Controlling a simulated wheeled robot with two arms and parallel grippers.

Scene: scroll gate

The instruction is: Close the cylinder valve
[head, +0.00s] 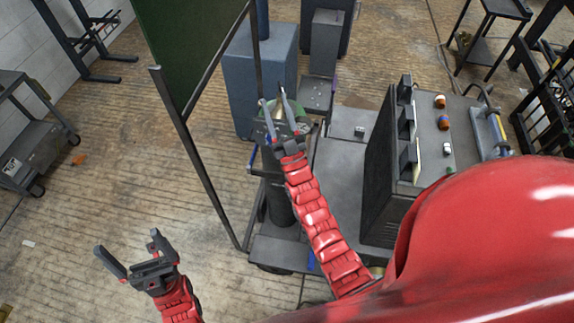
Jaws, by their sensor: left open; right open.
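A gas cylinder (279,207) with a dark body and a greenish top stands upright on a cart near the middle of the head view. A small brass-coloured valve (278,114) shows at its top, partly hidden by my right gripper. My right gripper (273,95) is open, with its fingers over the cylinder's top and on either side of the valve area. I cannot tell whether they touch the valve. My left gripper (126,241) is open and empty over the floor at the lower left, well apart from the cylinder.
A dark green welding screen (190,45) on a metal frame stands left of the cylinder. A dark machine (385,170) with knobs sits on the cart to the right. A blue-grey box (243,75) stands behind. A grey trolley (38,150) is at far left. The left floor is mostly clear.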

